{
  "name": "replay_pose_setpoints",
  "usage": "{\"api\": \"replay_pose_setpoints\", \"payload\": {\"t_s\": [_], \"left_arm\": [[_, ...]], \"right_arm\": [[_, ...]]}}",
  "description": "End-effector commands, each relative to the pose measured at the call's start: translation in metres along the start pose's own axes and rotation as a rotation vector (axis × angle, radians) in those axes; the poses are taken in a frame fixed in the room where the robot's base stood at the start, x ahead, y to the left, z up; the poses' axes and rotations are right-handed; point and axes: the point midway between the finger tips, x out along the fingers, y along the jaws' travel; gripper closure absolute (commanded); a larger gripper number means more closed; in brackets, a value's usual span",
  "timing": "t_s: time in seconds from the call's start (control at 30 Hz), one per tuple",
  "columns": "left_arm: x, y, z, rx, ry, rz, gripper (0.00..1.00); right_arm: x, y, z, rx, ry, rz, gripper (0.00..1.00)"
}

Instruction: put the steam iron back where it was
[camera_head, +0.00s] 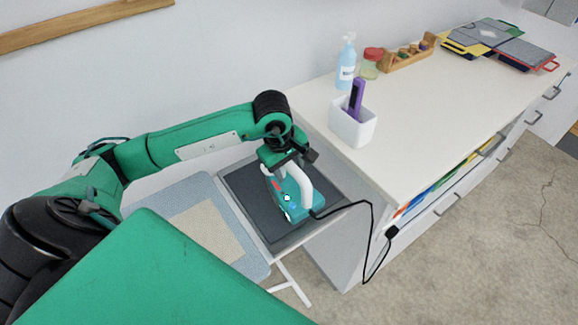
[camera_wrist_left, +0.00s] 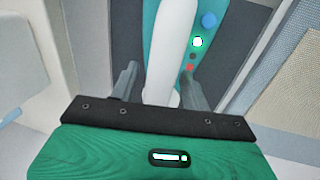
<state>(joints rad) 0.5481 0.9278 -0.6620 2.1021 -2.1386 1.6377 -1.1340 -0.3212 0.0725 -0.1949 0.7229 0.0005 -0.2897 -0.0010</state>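The steam iron (camera_head: 291,193) is teal with a white handle and a black cord. In the head view it sits on the dark grey pad (camera_head: 245,190) at the end of the ironing board; contact under it is hidden. My left gripper (camera_head: 287,165) is over its handle. In the left wrist view the white handle (camera_wrist_left: 165,60) runs between the two fingers of my left gripper (camera_wrist_left: 158,82). A narrow gap shows beside the left finger, and the right finger is very close to the handle. The gripper looks open around it. My right gripper is not in view.
The cord (camera_head: 371,225) hangs in a loop by the white cabinet (camera_head: 440,120). The padded board (camera_head: 195,225) is clear.

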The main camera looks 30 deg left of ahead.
Motion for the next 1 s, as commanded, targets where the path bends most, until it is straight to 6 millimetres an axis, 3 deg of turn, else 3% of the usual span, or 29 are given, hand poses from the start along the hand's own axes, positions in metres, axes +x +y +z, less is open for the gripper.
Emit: {"api": "replay_pose_setpoints", "payload": {"t_s": [0.33,0.73,1.0], "left_arm": [[-0.01,0.001,-0.001,0.0,0.002,0.002,0.53],[-0.088,0.001,0.0,0.0,0.002,0.004,0.53],[-0.118,0.001,-0.001,-0.001,0.001,0.002,0.53]], "right_arm": [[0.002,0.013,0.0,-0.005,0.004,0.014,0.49],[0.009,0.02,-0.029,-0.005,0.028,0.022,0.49],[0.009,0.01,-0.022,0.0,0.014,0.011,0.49]]}}
